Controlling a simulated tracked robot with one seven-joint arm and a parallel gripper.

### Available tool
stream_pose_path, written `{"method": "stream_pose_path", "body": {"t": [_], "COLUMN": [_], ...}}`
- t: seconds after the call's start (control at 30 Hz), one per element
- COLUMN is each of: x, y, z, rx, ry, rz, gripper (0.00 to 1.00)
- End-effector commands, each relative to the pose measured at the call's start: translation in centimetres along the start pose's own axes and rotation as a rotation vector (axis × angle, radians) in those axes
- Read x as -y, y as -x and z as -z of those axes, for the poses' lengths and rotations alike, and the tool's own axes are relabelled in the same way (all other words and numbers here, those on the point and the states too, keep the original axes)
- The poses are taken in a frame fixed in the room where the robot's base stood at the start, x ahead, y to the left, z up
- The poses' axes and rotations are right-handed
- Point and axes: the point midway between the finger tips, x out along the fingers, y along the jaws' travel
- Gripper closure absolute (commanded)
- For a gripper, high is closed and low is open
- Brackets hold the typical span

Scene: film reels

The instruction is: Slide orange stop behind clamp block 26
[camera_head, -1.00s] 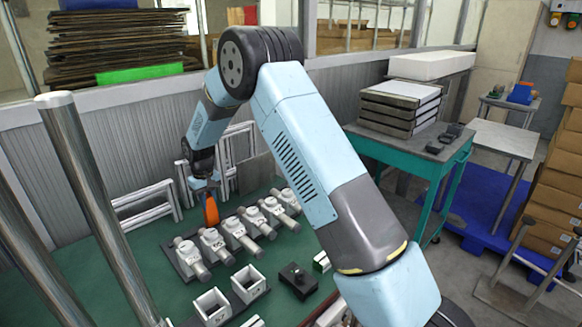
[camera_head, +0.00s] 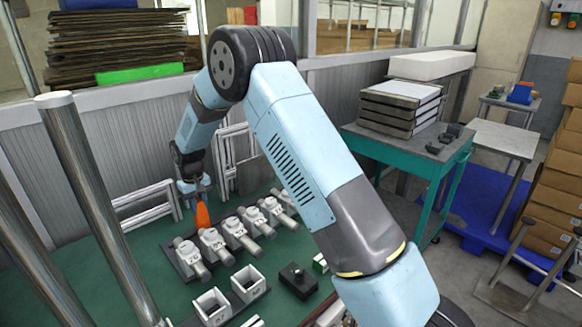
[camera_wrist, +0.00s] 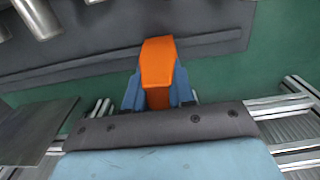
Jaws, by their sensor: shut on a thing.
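The orange stop (camera_head: 202,215) is held in my gripper (camera_head: 196,194), which is shut on it. In the head view the stop hangs upright at the back of the row of grey-white clamp blocks (camera_head: 212,240), near the left end. In the wrist view the orange stop (camera_wrist: 158,68) sits between the blue fingers (camera_wrist: 158,100), over or beside a dark rail (camera_wrist: 90,68); I cannot tell whether it touches. Clamp parts show at the wrist view's upper left. The number 26 is not readable on any block, and the stop's lower end is partly hidden behind the blocks.
Open square holders (camera_head: 212,307) and a black block (camera_head: 297,280) stand in front of the row on the green table (camera_head: 150,270). White frames (camera_head: 150,205) lean at the back left. Metal posts (camera_head: 100,200) rise at left.

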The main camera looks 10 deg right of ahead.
Motion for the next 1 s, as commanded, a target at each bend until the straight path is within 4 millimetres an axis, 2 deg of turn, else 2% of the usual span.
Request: {"method": "stream_pose_path", "body": {"t": [1.0], "x": [6.6], "y": [0.2], "z": [0.1], "rx": [-0.005], "ry": [0.001], "rz": [0.001], "gripper": [1.0]}}
